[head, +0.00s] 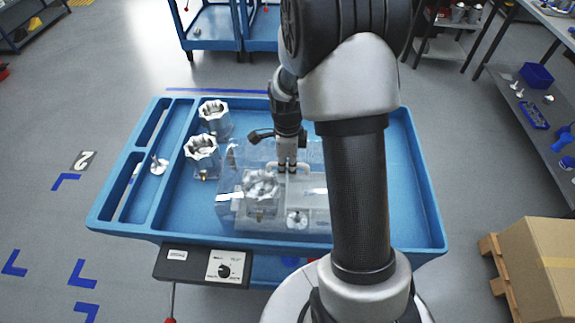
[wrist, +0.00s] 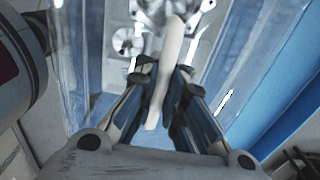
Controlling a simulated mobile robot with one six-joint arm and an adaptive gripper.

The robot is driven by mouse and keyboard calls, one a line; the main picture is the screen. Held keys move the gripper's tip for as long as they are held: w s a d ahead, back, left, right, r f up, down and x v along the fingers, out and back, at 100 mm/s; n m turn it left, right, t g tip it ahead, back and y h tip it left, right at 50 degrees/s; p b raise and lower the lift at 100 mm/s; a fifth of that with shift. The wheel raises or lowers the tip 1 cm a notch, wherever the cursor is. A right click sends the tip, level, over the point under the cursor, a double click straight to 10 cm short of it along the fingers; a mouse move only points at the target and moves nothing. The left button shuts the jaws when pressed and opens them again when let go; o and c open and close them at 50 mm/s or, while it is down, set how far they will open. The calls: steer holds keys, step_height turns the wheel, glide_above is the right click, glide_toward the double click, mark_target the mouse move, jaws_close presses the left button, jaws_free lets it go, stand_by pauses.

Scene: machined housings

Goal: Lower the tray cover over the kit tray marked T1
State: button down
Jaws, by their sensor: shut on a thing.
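The tray cover (head: 232,160) is a clear box on the blue cart in the head view. My gripper (head: 290,168) is shut on its pale handle (wrist: 165,75), which runs between the fingers (wrist: 158,110) in the wrist view. A pale kit tray (head: 318,216) shows through or below the cover, with a metal housing (head: 262,186) and a round flanged part (head: 297,218). The cover appears around these parts; I cannot tell whether it rests down or hangs slightly above. My arm hides the right side. No T1 mark is readable.
Two more metal housings (head: 214,116) (head: 202,155) stand left of the cover on the blue cart top (head: 420,215). A small pale part (head: 158,165) is in the left compartment. A control box (head: 205,266) hangs at the front edge. A cardboard box (head: 545,270) stands right.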

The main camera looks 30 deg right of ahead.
steer(key=shift+f+b, duration=0.35)
steer(key=shift+f, duration=0.15)
steer(key=c, duration=1.6)
jaws_free()
step_height(320, 180, up, 12)
